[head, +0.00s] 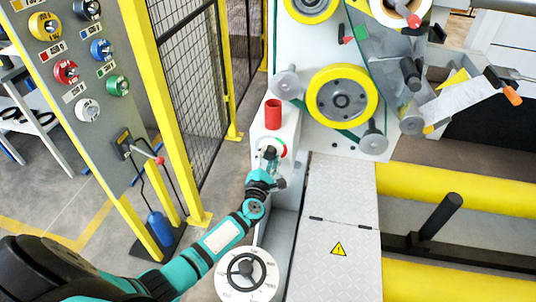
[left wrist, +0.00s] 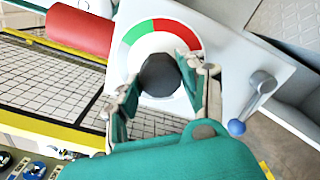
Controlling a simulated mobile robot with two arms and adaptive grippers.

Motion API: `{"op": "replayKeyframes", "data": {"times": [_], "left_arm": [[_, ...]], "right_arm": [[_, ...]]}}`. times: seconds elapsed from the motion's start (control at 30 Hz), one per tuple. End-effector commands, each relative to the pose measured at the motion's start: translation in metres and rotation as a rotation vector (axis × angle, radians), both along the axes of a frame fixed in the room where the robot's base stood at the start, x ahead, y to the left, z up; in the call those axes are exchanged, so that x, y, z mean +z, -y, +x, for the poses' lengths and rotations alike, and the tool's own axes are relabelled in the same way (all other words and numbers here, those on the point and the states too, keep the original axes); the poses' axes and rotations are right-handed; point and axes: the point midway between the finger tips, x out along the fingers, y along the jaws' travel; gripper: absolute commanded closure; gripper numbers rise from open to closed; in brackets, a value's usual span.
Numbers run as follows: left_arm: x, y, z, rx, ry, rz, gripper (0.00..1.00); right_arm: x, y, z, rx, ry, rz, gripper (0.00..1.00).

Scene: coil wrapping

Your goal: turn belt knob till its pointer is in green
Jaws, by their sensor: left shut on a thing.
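The belt knob (left wrist: 160,74) is a dark faceted knob in the middle of a round white dial (left wrist: 143,57). The dial's rim has a green arc on the left and a red arc on the right in the left wrist view. My left gripper (left wrist: 158,84) is shut on the knob, one finger on each side. No pointer can be made out on the knob. In the head view my left gripper (head: 268,161) reaches the dial (head: 284,147) on the white box and hides much of it. My right gripper is not in view.
A red cylinder (head: 273,114) stands on the box behind the dial. A small lever with a blue ball (left wrist: 237,127) sits beside the dial. A handwheel (head: 246,272) lies below my left forearm. The machine's yellow wheel (head: 342,96) is beyond.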

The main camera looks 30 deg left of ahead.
Motion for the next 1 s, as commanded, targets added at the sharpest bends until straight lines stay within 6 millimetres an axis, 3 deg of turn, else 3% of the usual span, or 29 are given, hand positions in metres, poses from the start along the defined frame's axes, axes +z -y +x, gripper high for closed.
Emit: {"op": "replayKeyframes", "data": {"times": [1.0], "left_arm": [[-0.001, 0.002, 0.0, -0.005, -0.246, 0.935, 0.91]], "right_arm": [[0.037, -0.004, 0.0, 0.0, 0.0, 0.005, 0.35]]}}
